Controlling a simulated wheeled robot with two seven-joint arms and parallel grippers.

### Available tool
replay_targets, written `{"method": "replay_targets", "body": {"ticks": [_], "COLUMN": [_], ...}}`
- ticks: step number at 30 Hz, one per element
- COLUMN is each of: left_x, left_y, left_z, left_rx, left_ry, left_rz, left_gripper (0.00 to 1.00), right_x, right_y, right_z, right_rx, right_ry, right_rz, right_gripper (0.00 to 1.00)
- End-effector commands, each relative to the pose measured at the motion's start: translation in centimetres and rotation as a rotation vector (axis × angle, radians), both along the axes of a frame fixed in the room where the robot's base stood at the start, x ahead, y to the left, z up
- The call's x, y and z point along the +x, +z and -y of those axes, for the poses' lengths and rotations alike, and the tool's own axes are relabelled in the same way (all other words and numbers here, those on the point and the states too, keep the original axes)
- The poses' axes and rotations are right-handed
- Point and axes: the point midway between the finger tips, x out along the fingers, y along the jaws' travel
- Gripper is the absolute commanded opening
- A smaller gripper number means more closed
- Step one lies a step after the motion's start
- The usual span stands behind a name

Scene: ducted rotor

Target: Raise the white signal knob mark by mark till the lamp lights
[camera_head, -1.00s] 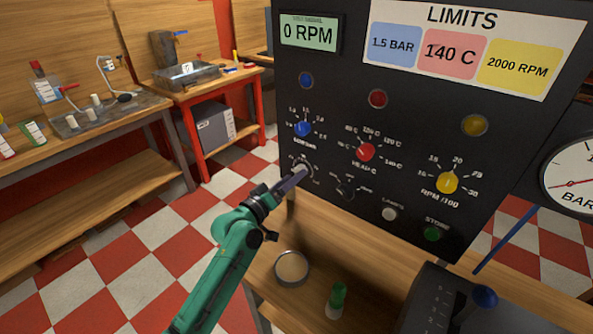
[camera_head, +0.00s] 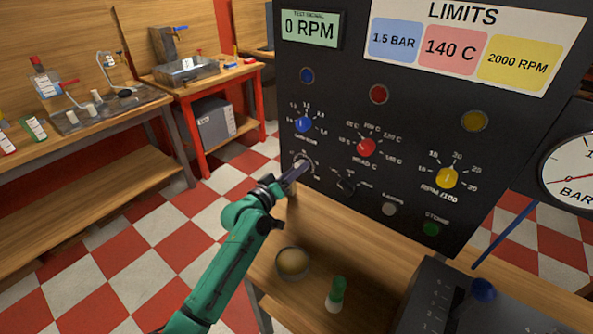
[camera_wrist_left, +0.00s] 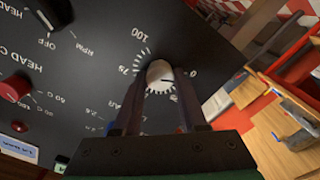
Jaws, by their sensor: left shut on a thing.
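The white signal knob (camera_wrist_left: 160,72) sits on the black panel (camera_head: 330,110), inside a ring of marks labelled from 0 to 100 in the left wrist view. My left gripper (camera_head: 302,165) is shut on it, one finger on each side. The display (camera_head: 310,29) at the panel's top left reads 0 RPM. The blue lamp (camera_head: 307,76), red lamp (camera_head: 379,94) and yellow lamp (camera_head: 474,121) all look dim. My right gripper is not in view.
A blue knob (camera_head: 304,124), red knob (camera_head: 366,147), yellow knob (camera_head: 446,178) and black selector (camera_head: 346,187) are close by on the panel. A round tin (camera_head: 292,263) and green-capped bottle (camera_head: 337,294) stand on the bench below. A blue-knobbed lever (camera_head: 484,290) stands at lower right.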

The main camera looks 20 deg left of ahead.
Motion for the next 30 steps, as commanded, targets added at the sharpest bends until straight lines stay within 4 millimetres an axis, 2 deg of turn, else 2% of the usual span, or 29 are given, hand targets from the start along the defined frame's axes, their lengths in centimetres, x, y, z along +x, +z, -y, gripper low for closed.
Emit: {"method": "replay_targets", "body": {"ticks": [30], "left_x": [0.0], "left_y": [-0.1], "left_z": [0.1], "left_rx": [0.670], "left_ry": [-0.002], "left_rz": [0.264], "left_gripper": [0.00], "right_x": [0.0], "right_y": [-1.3], "right_z": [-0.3], "right_rx": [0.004], "right_ry": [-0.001], "right_rz": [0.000], "right_gripper": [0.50]}}
